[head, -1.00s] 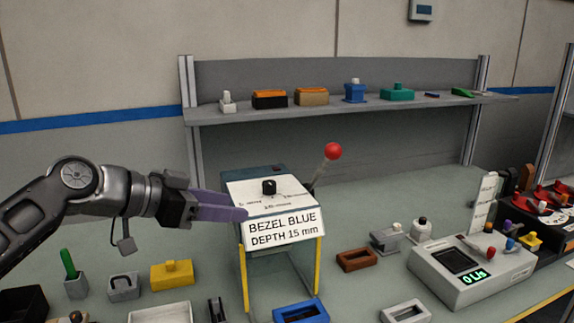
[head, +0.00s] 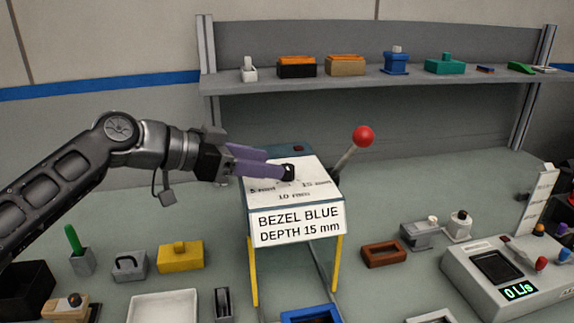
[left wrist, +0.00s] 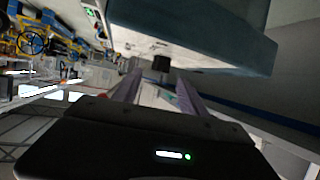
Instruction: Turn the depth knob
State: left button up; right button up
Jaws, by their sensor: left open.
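The black depth knob (head: 288,172) sits on the sloped white top of the press box (head: 310,200). Labels for 5, 10 and 15 mm are printed around it. The front sign reads "BEZEL BLUE DEPTH 15 mm". My left gripper (head: 280,168) comes in from the left, with its purple fingers reaching to the knob. In the left wrist view the knob (left wrist: 161,63) shows between the ends of the two open fingers (left wrist: 157,82). I cannot tell whether a finger touches it. The knob's pointer direction is too small to read. My right gripper is not in view.
A shelf (head: 400,78) with small parts stands at the back.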

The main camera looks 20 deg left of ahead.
aim_at(286, 166)
pick_arm(q)
jog(key=x, duration=0.5)
jog(key=shift+w+d+f+p, duration=0.2)
jog(key=shift+w+p, duration=0.1)
jog(key=shift+p, duration=0.05)
jog(key=shift+c, duration=0.4)
grip_shut()
